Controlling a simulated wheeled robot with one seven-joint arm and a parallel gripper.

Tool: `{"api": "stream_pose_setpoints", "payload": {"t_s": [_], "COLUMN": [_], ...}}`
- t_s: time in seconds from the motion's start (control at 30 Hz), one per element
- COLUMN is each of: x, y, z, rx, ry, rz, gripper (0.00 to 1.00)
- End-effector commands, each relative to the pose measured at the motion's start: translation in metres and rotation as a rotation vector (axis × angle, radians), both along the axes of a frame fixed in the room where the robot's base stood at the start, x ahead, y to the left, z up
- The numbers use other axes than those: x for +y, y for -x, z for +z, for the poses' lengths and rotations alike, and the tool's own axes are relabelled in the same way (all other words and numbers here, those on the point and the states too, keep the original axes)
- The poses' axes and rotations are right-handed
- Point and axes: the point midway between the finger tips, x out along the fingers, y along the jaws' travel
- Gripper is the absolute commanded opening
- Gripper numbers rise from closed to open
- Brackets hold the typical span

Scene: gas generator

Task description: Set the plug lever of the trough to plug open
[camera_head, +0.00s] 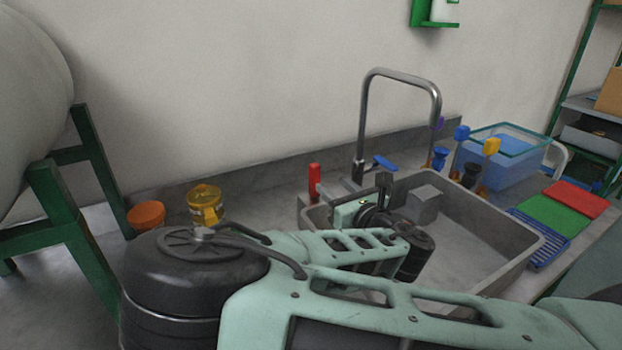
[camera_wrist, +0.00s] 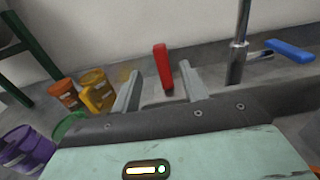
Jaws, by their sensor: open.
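The grey trough (camera_head: 460,252) is a rectangular sink basin in the counter. A red upright lever (camera_head: 314,182) stands at its back left corner; I take it as the plug lever. In the wrist view the red lever (camera_wrist: 162,66) stands ahead, tilted slightly, seen between my gripper's two grey fingers. My gripper (camera_wrist: 160,84) is open and empty, its fingers apart on either side of the lever's line of sight. I see no contact, and the depth gap is hard to judge. In the head view my wrist partly covers the trough, and my fingertips are hard to make out.
A steel tap (camera_head: 364,120) with a blue handle (camera_head: 384,163) rises behind the trough. Orange (camera_head: 146,215) and yellow (camera_head: 205,204) containers stand left of the red lever. A clear blue-tinted bin (camera_head: 500,160) and coloured trays (camera_head: 560,212) lie to the right.

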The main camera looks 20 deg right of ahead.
Motion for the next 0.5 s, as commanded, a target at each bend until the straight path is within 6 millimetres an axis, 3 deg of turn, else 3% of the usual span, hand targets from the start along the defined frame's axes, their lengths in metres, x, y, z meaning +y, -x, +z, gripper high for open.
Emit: {"api": "stream_pose_setpoints", "payload": {"t_s": [0.3,0.5], "x": [0.013,0.019], "y": [-0.066,-0.097], "z": [0.003,0.001], "rx": [-0.001,0.0], "ry": [-0.002,-0.001], "rz": [0.001,0.001], "gripper": [0.44,0.44]}}
